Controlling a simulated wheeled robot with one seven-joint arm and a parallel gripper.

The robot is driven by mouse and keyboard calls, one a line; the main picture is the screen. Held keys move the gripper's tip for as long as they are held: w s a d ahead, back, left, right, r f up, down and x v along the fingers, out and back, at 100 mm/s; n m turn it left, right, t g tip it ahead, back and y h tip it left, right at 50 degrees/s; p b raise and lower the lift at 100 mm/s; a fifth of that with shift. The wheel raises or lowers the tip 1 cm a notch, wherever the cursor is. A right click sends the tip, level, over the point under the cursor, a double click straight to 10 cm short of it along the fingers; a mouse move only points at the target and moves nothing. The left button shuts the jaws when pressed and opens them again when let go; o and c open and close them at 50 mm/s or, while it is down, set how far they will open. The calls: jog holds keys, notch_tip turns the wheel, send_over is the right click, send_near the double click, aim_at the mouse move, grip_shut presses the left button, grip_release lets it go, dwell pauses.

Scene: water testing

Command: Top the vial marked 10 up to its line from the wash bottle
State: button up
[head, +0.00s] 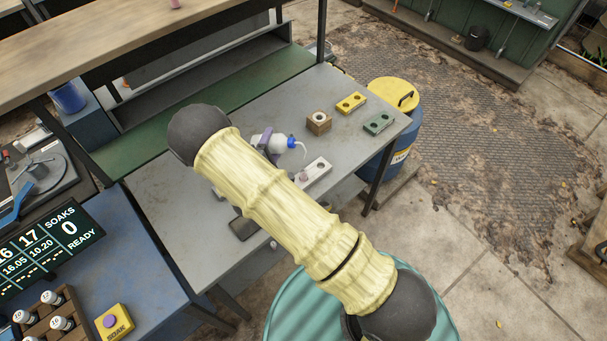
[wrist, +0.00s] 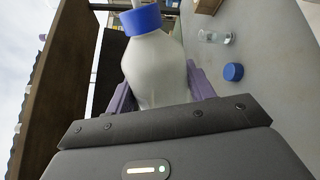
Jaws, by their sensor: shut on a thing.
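The wash bottle (wrist: 152,65), white with a blue cap, is held between the purple fingers of my gripper (wrist: 160,88). In the head view the bottle (head: 281,142) is tipped over above the grey table, its thin spout pointing right. My gripper (head: 265,146) is partly hidden by my arm there. A clear open vial (wrist: 215,37) is by the bottle in the wrist view, apart from it. A loose blue cap (wrist: 233,72) lies near it. I cannot read a mark or level on this vial.
A white holed block (head: 318,170) is just below the spout in the head view. A wooden block (head: 319,122), a yellow block (head: 351,103) and a green block (head: 378,122) stand farther right. A display (head: 40,248) reads READY. A yellow SOAK button (head: 114,322) is lower left.

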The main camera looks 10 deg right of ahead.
jog(key=shift+r+p, duration=0.5)
jog(key=shift+r, duration=0.6)
jog(key=shift+f, duration=0.1)
